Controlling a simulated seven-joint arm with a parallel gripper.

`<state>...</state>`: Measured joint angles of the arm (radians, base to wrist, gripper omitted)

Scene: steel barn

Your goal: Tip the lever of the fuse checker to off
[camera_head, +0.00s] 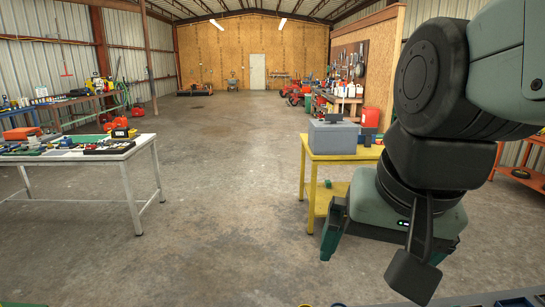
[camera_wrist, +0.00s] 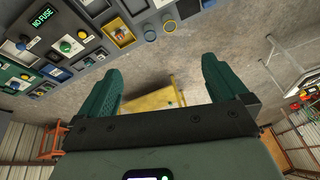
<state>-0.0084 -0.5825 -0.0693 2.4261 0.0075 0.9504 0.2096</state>
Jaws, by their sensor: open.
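The fuse checker, a grey panel unit with a lit green "NO FUSE" display (camera_wrist: 43,16), is at the upper left of the wrist view, cut off by the frame edge. Near the display are a green knob (camera_wrist: 65,47) and other small round controls. I cannot tell which part is its lever or how it is set. My gripper (camera_wrist: 160,68) is open and empty, its two green fingers spread wide. The panel lies beyond and to the left of the fingers, apart from them. In the head view, my gripper hangs at the right, and the display is out of sight.
More controls, including a yellow-framed one (camera_wrist: 119,33), sit beside the display. A yellow table (camera_head: 340,157) with a grey box (camera_head: 333,136) stands beyond my gripper. A white table (camera_head: 70,155) holding several items is at the left. The concrete floor between is clear.

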